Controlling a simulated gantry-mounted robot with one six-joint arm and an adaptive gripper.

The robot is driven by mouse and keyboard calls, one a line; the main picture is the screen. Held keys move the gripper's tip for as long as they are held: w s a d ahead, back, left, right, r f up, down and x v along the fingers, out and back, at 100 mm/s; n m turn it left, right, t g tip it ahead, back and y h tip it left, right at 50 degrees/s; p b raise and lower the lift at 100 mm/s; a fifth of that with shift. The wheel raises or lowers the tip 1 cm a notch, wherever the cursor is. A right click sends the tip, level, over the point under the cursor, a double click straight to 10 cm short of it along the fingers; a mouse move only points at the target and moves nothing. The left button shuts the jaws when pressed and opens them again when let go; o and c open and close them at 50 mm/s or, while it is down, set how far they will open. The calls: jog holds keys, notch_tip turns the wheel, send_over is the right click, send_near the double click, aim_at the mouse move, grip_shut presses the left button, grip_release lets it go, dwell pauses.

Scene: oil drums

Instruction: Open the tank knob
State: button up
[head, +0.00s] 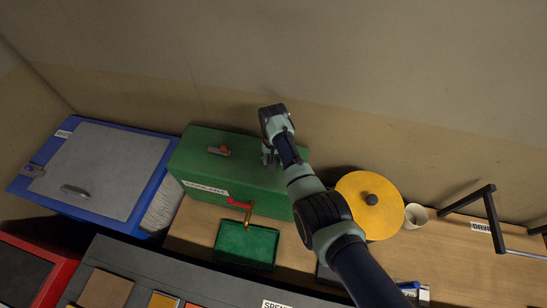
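A green box-shaped tank (235,172) with a white label stands against the wall at centre-left. A red handle (239,204) sits above a brass spout (248,217) on its front face. A small orange-red fitting (219,151) is on its top. A green tray (246,246) lies below the spout. My gripper (269,160) hangs over the right part of the tank top, to the right of the orange-red fitting and up and right of the red handle. Its fingers are small and partly hidden by my wrist, so I cannot tell whether they are open.
A blue cabinet with a grey lid (103,168) stands left of the tank. A round yellow lid with a black knob (370,205), a cream cup (415,216) and a black metal frame (492,219) are on the right. Some wooden bench (465,265) is bare there.

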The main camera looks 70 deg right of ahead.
jog(key=n, duration=0.6)
jog(key=shift+p, duration=0.35)
jog(key=shift+n, duration=0.4)
jog(key=o, duration=1.2)
notch_tip(320, 180, up, 12)
